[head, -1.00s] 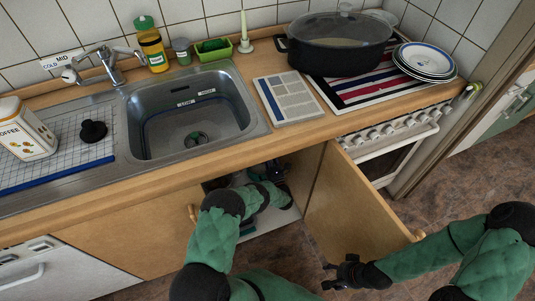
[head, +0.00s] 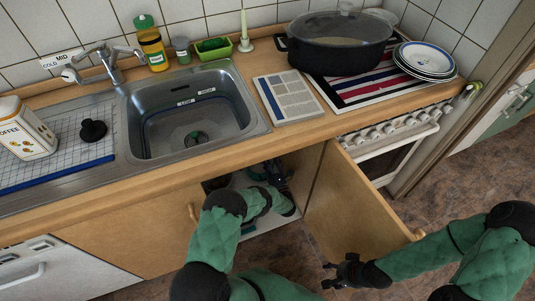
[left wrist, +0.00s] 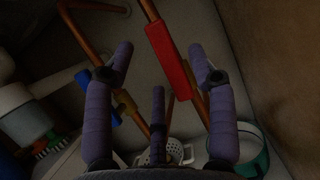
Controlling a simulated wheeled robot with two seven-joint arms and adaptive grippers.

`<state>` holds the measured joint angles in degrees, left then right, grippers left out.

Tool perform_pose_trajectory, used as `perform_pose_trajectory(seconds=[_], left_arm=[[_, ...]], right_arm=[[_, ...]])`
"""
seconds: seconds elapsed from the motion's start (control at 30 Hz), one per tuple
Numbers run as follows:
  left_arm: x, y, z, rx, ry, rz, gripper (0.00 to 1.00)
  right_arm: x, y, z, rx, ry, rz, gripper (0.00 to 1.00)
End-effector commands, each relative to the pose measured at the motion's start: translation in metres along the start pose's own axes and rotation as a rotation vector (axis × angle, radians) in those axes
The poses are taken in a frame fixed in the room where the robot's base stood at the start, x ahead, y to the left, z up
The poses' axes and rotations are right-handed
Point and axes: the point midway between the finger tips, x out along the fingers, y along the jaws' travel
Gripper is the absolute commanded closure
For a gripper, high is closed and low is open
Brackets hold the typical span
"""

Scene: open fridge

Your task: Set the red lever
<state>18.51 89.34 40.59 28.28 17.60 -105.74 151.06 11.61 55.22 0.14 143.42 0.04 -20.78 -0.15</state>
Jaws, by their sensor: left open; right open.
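The red lever (left wrist: 171,56) shows in the left wrist view as a long red bar along a copper pipe. It lies between the spread fingers of my left gripper (left wrist: 158,55), nearer the right finger. I cannot tell whether any finger touches it. In the head view my left gripper (head: 277,176) is inside the open cupboard under the sink, partly hidden by my arm and the worktop; the lever is not visible there. My right gripper (head: 346,273) is open and empty, low in front of the cupboard door (head: 348,210).
The left wrist view also shows copper pipes (left wrist: 80,36), a blue handle (left wrist: 83,77), a white basket (left wrist: 178,151) and a teal-rimmed container (left wrist: 250,150). The cupboard is dim. The sink (head: 190,122) and worktop are above my left arm; open floor lies to the right.

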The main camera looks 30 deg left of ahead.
Motion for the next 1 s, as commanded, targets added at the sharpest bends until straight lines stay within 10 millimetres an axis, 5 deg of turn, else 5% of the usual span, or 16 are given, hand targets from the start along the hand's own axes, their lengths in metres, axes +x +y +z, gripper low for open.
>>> perform_pose_trajectory(seconds=[0.2, 0.43, 1.0], left_arm=[[-0.046, -0.001, -0.001, 0.0, 0.002, -0.003, 0.43], [-0.077, 0.0, 0.0, 0.0, 0.001, -0.001, 0.43], [-0.086, 0.0, 0.0, 0.0, 0.0, -0.001, 0.43]], right_arm=[[0.0, 0.0, 0.0, 0.0, 0.0, 0.0, 0.43], [0.0, 0.0, 0.0, 0.0, 0.0, 0.0, 0.43], [0.0, 0.0, 0.0, 0.0, 0.0, 0.0, 0.43]])
